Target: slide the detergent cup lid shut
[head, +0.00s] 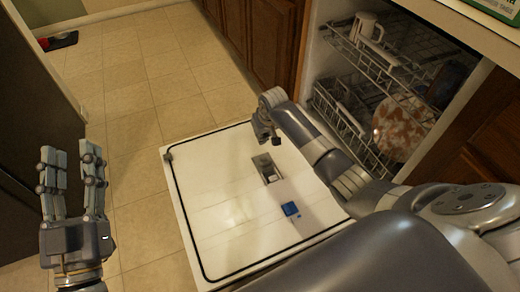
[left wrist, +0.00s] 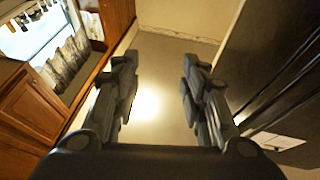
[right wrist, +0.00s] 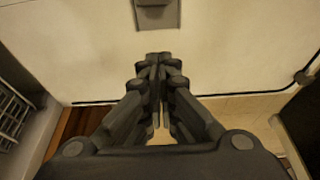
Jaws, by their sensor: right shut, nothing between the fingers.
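The detergent cup (head: 268,168) is a grey rectangular recess in the white inner face of the lowered dishwasher door (head: 215,185). A small whitish piece shows in it; I cannot tell whether this is the lid or something inside. In the right wrist view, part of the grey cup (right wrist: 157,14) shows at the top edge. My right gripper (right wrist: 157,58) is shut and empty, its fingertips just short of the cup in that view. In the head view my right gripper (head: 268,136) is above the door, beyond the cup. My left gripper (head: 70,152) is open and empty, left of the door.
A small blue square piece (head: 290,209) is on the door nearer me than the cup. The dishwasher racks (head: 385,60) hold a white mug (head: 367,25) and a patterned plate (head: 400,128). Tiled floor (head: 140,100) lies clear left of the door.

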